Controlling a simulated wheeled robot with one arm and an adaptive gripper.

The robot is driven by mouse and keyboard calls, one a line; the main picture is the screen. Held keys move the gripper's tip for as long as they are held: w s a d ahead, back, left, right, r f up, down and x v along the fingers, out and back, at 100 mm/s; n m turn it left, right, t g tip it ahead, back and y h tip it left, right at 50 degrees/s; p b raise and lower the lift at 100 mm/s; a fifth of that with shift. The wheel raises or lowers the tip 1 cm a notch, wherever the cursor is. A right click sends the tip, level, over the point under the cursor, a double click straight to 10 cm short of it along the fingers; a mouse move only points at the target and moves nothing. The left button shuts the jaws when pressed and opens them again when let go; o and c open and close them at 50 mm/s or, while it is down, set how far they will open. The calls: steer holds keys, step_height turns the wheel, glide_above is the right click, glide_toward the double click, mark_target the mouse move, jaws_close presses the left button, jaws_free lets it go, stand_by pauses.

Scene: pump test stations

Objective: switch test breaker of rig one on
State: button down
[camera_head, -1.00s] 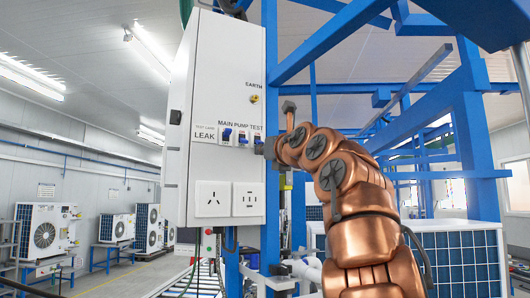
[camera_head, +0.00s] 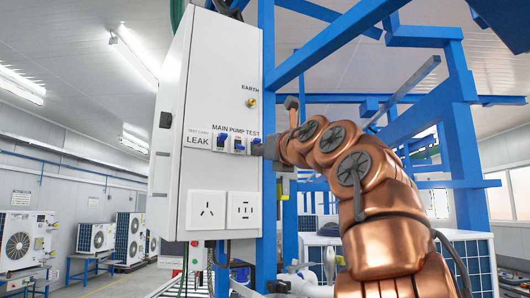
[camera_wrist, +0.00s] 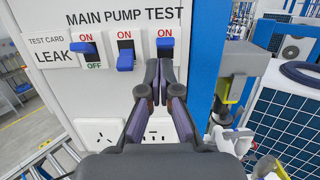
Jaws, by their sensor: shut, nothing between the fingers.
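The white panel (camera_head: 221,80) carries a row of breakers labelled main, pump and test. The test breaker (camera_wrist: 165,47) is the right one in the wrist view. Its blue lever sits high, just under the red ON mark; its lower part is hidden behind my fingers. The main breaker (camera_wrist: 86,48) has its lever up, with green OFF showing below. The pump breaker (camera_wrist: 125,58) has its lever down. My gripper (camera_wrist: 160,68) is shut and empty, its fingertips just below the test lever; I cannot tell whether they touch. In the head view my gripper (camera_head: 264,149) is beside the test breaker (camera_head: 256,143).
Two sockets (camera_head: 207,211) sit below the breakers. A yellow earth terminal (camera_head: 251,103) is above them. A blue frame post (camera_head: 267,190) runs along the panel's right edge. Fan units (camera_head: 25,240) stand along the left wall.

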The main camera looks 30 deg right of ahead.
steer(key=s+d+f, duration=0.1)
steer(key=s, duration=1.1)
steer(key=shift+s+d+f+h, duration=0.2)
steer(key=shift+d+f+h, duration=0.15)
steer(key=shift+f+h, duration=0.05)
